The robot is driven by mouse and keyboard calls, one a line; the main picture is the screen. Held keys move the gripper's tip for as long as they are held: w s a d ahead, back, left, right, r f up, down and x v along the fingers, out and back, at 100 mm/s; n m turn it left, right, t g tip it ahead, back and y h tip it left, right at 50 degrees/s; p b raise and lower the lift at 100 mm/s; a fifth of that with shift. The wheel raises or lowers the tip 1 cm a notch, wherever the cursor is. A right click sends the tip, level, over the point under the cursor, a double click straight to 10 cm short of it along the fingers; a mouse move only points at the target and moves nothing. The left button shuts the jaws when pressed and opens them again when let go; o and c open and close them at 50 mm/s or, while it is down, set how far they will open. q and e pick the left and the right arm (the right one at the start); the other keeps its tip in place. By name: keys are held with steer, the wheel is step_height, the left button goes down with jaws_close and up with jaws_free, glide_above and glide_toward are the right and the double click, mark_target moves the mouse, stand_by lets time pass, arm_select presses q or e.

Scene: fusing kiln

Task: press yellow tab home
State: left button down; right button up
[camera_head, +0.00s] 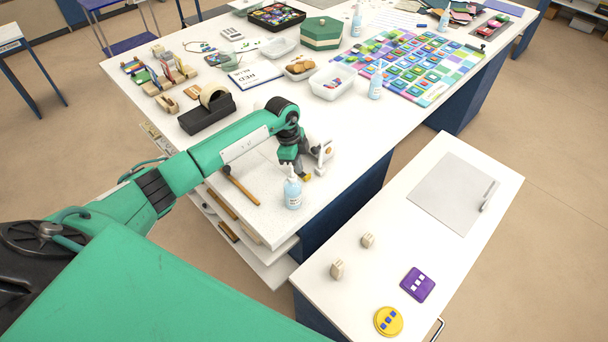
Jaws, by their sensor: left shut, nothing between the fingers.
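My left gripper (304,174) is at the near end of the large white table, pointing down, with its fingers shut and nothing between them. A small yellow piece (307,177), which looks like the yellow tab, shows right at the fingertips. I cannot tell whether the fingers touch it or how far in it sits. A small white upright part (321,158) stands just right of the gripper, and the gripper partly hides what is around it. My right gripper is not in view.
A pump bottle (293,192) stands close in front of the gripper. A wooden-handled tool (241,185) lies to its left. A black tape dispenser (207,113) and a white tub (333,82) are farther back. A lower white side table (375,245) stands to the right.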

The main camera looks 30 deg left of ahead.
arm_select(q)
steer(key=shift+r+p, duration=1.95)
steer(key=shift+r, duration=0.65)
steer(key=shift+r+p, duration=0.6)
steer(key=shift+r, duration=0.2)
